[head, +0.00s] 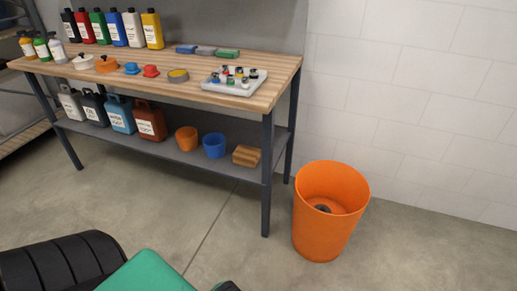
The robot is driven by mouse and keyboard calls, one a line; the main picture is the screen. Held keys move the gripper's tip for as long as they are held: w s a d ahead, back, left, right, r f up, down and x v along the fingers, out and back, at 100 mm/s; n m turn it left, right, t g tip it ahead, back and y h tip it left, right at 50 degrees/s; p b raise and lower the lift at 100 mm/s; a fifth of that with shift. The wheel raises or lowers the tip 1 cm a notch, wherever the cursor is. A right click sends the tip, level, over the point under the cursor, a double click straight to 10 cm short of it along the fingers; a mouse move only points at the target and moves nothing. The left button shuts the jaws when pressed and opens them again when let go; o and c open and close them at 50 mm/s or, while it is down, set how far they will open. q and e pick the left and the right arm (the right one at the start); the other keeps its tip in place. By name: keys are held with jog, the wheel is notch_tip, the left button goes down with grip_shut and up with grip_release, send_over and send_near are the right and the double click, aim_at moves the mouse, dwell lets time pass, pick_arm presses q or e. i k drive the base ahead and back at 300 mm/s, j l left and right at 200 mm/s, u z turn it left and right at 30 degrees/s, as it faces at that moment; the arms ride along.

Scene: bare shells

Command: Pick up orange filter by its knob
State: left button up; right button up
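The orange filter (107,65) sits on the wooden top of the workbench (215,97), toward its left front part. It is a low, round orange piece with a small knob on top. A similar whitish piece with a knob (83,62) stands just left of it, and a smaller blue piece (132,69) stands just right of it. Nothing covers the orange filter. Neither of my grippers shows in the head view.
A red piece (151,71), a round tin (178,76) and a white tray of small items (234,88) lie further right. Bottles (133,29) line the back. An orange bin (328,225) stands on the floor. Black ribbed (60,262) and green (150,273) shapes fill the lower left.

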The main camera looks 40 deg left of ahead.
aim_at(104, 66)
jog(key=u, duration=2.15)
